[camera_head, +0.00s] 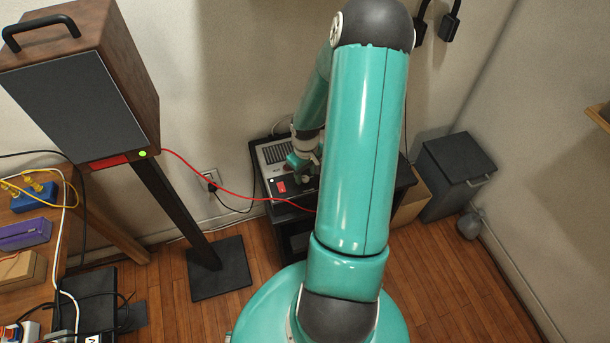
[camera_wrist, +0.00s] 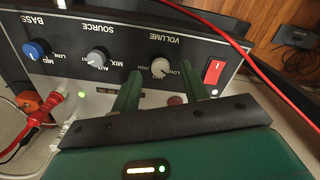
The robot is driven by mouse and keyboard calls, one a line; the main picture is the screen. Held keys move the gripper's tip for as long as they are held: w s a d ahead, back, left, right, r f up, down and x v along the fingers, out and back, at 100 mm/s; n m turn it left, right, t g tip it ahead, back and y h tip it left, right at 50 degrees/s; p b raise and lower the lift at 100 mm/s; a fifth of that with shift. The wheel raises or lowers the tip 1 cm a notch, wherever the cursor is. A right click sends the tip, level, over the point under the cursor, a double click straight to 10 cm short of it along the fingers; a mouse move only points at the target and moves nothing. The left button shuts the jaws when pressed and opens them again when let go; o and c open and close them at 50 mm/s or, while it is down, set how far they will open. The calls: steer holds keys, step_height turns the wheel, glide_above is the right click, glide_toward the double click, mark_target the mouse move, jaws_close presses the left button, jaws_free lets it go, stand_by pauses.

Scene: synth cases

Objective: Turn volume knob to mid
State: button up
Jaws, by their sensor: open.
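The volume knob (camera_wrist: 160,68) is a small grey-white knob on a dark front panel (camera_wrist: 120,30), seen upside down in the wrist view under the word VOLUME. LOW, MID and HIGH are printed around it; its exact pointer direction is too small to read surely. My gripper (camera_wrist: 160,78) is open, with one green finger to each side of the knob in the picture. Whether the fingers touch it I cannot tell. In the head view the amplifier (camera_head: 276,154) stands on a dark stand, and my gripper (camera_head: 303,161) is over it, partly hiding its panel.
A red switch (camera_wrist: 214,71) is right of the volume knob. The source knob (camera_wrist: 97,57) and blue bass knob (camera_wrist: 36,49) are left. A red cable (camera_head: 235,194) runs from the speaker (camera_head: 70,100) past the amplifier. A dark bin (camera_head: 455,175) stands right.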

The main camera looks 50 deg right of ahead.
steer(key=shift+f, duration=0.9)
jaws_close()
steer(key=shift+m, duration=0.5)
steer(key=m, duration=0.4)
steer(key=shift+m, duration=0.3)
steer(key=m, duration=0.6)
steer(key=shift+m, duration=0.3)
